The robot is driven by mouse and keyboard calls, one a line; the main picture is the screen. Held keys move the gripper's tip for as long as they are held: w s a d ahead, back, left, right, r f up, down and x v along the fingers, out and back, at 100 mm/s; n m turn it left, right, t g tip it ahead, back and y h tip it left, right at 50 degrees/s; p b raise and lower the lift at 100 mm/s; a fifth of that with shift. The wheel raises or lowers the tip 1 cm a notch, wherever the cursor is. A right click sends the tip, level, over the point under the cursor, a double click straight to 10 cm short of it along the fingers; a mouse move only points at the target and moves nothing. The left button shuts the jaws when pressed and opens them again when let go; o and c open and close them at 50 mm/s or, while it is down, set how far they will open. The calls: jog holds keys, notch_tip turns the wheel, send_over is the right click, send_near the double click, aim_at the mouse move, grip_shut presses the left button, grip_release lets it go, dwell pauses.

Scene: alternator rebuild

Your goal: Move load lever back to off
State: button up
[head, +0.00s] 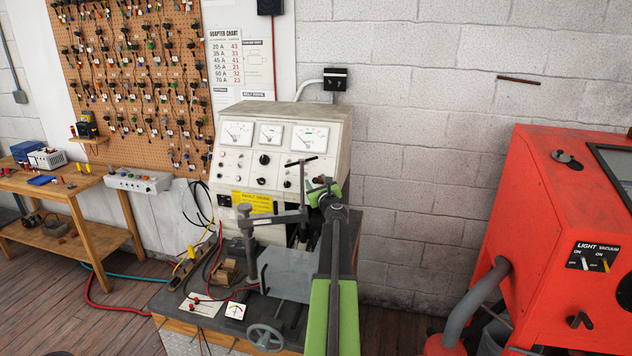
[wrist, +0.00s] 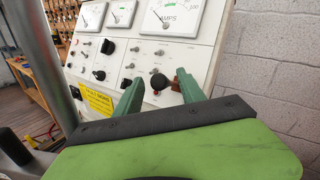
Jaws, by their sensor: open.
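The test bench's sloped white control panel (head: 228,160) faces me; it also shows in the wrist view (wrist: 113,50). In the head view my gripper (head: 322,189) is in front of the panel's lower right and hides the lever there. The lever's off mark is not readable.
A clamp stand with a T-handle (head: 301,161) rises just left of my gripper. A grey handwheel (head: 265,337) is at the bench front. A yellow label (head: 254,202) is on the panel. A red blast cabinet (head: 540,215) stands at right.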

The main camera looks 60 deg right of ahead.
jog(key=shift+x, duration=0.8)
jog(key=shift+s, duration=0.1)
grip_shut()
dwell(0.7)
